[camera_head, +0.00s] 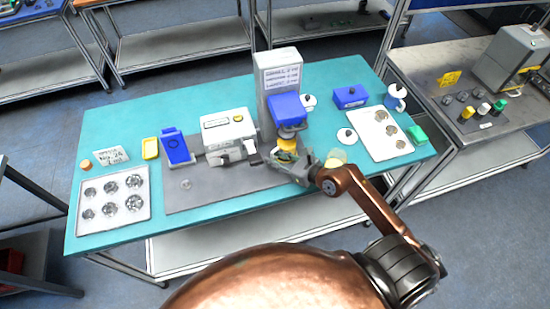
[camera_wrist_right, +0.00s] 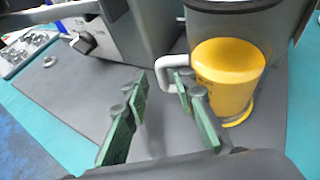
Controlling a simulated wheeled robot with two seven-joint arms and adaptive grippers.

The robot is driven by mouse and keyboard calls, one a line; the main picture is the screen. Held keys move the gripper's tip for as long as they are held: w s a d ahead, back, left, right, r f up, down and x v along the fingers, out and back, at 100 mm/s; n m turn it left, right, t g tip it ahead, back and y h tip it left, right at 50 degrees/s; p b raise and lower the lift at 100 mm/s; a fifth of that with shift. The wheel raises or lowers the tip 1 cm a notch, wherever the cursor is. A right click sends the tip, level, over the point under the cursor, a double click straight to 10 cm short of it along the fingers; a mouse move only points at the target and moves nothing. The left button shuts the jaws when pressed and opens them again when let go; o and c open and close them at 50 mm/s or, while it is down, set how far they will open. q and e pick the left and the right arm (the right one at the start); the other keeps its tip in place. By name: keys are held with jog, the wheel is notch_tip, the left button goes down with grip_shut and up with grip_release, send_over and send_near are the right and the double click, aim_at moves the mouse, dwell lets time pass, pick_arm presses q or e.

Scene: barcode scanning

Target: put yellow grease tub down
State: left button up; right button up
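The yellow grease tub (camera_head: 287,145) is at the grey and blue upright machine (camera_head: 280,80), below its blue head. In the right wrist view the tub (camera_wrist_right: 228,75) looks upright, with a white handle (camera_wrist_right: 162,68) on its left side. My right gripper (camera_head: 290,168) is at the near side of the tub. In the wrist view its two green-padded fingers (camera_wrist_right: 162,88) are apart, with the handle's outer part at the gap between the tips. The right finger overlaps part of the handle, and I cannot tell whether it touches. My left gripper is not in view.
A grey mat (camera_head: 190,198) lies on the teal table (camera_head: 110,228). A white device (camera_head: 226,128) and a blue stand (camera_head: 174,147) are left of the machine. A white tray (camera_head: 372,150), a blue box (camera_head: 350,97) and a green box (camera_head: 416,136) are on the right.

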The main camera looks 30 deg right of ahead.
jog(key=v, duration=1.1)
jog(key=shift+s+r+b, duration=0.2)
jog(key=shift+s+b, duration=0.1)
jog(key=shift+s, duration=0.05)
jog(key=shift+d, duration=0.2)
